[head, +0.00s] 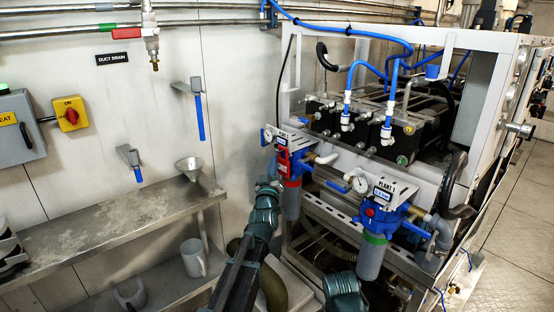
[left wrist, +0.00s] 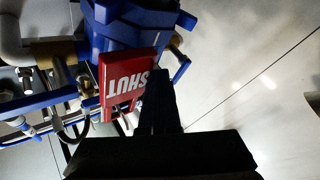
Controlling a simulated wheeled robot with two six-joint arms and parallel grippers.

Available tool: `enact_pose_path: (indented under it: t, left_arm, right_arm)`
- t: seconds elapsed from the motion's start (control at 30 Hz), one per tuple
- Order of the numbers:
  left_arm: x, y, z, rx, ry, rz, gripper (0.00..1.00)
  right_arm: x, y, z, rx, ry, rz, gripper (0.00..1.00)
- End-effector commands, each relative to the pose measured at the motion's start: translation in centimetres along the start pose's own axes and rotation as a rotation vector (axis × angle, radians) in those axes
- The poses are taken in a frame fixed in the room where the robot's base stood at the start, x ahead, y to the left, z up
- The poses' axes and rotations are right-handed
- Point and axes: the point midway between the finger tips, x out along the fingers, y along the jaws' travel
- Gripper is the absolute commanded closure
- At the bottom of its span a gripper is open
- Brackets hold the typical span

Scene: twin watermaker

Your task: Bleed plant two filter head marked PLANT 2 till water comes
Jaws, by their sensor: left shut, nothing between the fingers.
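Two blue filter heads stand at the front of the white frame. The right one (head: 383,217) bears a plate reading PLANT 1. The left filter head (head: 303,167) has a plate too small to read, a gauge, and a red tag (head: 283,162) on its front. In the left wrist view the blue head (left wrist: 130,28) is close, with the red tag reading SHUT (left wrist: 121,83) below it. My left gripper (head: 270,184) is shut and empty. In the left wrist view its fingers (left wrist: 156,85) overlap the tag's right edge; I cannot tell whether they touch. My right gripper does not show.
Blue hoses (head: 350,75) run above the frame. The floor (head: 510,230) to the right is clear.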

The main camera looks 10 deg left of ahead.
Motion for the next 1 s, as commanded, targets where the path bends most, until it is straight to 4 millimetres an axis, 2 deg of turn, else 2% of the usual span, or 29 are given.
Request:
enact_pose_path:
  t: [0.47,1.0]
  left_arm:
    - [0.0,0.0,0.0,0.000,-0.001,0.000,1.00]
    - [-1.3,-0.9,-0.9,0.000,-0.001,0.000,1.00]
  right_arm:
    - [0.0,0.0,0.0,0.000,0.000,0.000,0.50]
    - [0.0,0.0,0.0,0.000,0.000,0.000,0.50]
